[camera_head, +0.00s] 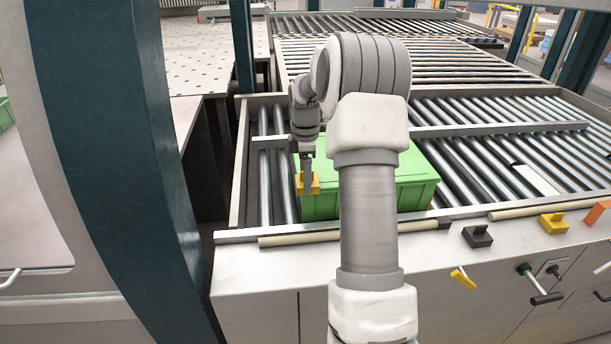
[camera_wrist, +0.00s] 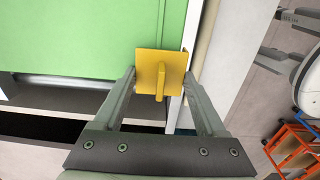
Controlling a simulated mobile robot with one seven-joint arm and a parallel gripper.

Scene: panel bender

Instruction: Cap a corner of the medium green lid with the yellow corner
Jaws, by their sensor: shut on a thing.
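The green lid (camera_head: 412,190) is on top of a green box on the rollers, partly hidden behind my arm in the head view. It also fills the upper left of the wrist view (camera_wrist: 65,40). My gripper (camera_head: 308,178) is shut on the yellow corner (camera_head: 313,187), a small plate with a raised tab. In the wrist view the yellow corner (camera_wrist: 148,62) sits between my fingertips (camera_wrist: 160,78), over the corner of the green lid. I cannot tell whether it touches the lid.
A black corner (camera_head: 477,237), another yellow corner (camera_head: 553,223) and an orange piece (camera_head: 598,213) lie on the metal front ledge (camera_head: 270,262). A pale bar (camera_head: 300,238) runs along the ledge. Rollers (camera_head: 490,165) extend to the right. A dark teal post (camera_head: 125,150) stands at left.

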